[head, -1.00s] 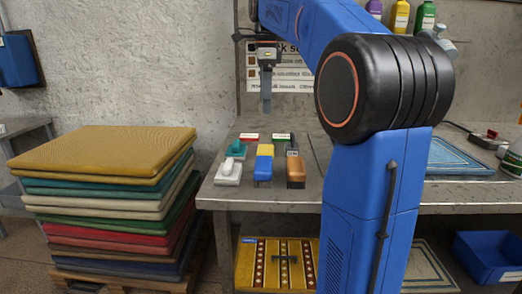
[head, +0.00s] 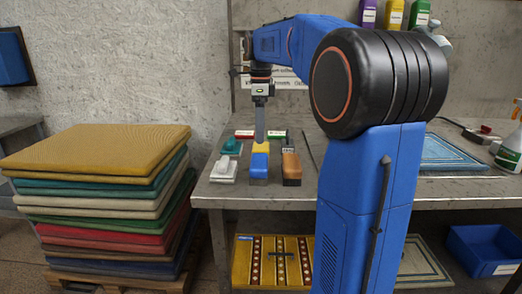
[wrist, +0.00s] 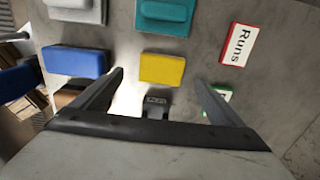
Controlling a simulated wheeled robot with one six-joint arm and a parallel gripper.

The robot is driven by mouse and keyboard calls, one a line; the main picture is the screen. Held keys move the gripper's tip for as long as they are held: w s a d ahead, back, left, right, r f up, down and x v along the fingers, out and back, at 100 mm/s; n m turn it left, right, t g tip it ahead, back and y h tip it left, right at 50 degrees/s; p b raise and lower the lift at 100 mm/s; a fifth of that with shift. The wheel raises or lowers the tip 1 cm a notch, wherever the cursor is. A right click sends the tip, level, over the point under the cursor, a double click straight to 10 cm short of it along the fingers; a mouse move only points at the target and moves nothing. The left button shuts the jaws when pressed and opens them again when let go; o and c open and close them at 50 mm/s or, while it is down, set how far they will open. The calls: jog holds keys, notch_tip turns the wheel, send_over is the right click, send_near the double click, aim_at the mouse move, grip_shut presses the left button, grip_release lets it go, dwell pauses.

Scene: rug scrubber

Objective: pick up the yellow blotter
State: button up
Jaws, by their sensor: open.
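The yellow blotter (head: 261,148) is a small block on the grey workbench, directly behind a blue block (head: 259,167). In the wrist view the yellow blotter (wrist: 162,69) shows whole, with the blue block (wrist: 75,61) to its left. My gripper (head: 260,137) points down over the yellow blotter, its fingers overlapping it in the head view. In the wrist view my gripper (wrist: 159,79) is open and empty, with one finger on each side of the blotter. I cannot tell how far the fingertips are above the bench.
A teal-handled block (head: 231,146), a white block (head: 224,169) and a brown block (head: 291,168) stand close by. A red-edged label (wrist: 236,44) reads "Runs". A stack of rugs (head: 100,150) stands left of the bench. A blue rug (head: 452,152) lies on the right.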

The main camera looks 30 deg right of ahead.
aim_at(261, 146)
jog(key=shift+w+d+f, duration=0.1)
jog(key=shift+d+f, duration=0.05)
jog(key=shift+f, duration=2.65)
jog(key=shift+c, duration=0.7)
jog(key=c, duration=1)
